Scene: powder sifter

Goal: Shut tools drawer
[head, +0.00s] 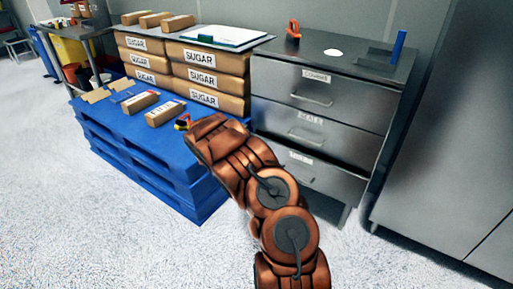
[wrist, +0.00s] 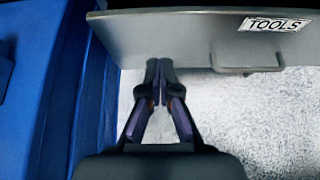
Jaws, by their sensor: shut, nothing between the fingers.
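The tools drawer shows in the wrist view as a grey metal front (wrist: 165,38) with a TOOLS label (wrist: 275,24) and a bar handle (wrist: 247,69) at the right. My gripper (wrist: 159,66) is shut and empty. Its fingertips are at the lower edge of the drawer front, left of the handle; I cannot tell whether they touch it. In the head view the grey drawer cabinet (head: 335,125) has a lowest drawer partly hidden by my arm. How far the tools drawer stands out is unclear. My gripper is hidden in the head view.
A blue pallet stack (head: 150,165) stands close on the left and also fills the left of the wrist view (wrist: 25,110). Sugar boxes (head: 200,80) stand beside the cabinet. A tall grey cabinet (head: 450,140) is at the right. The floor (head: 90,230) in front is clear.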

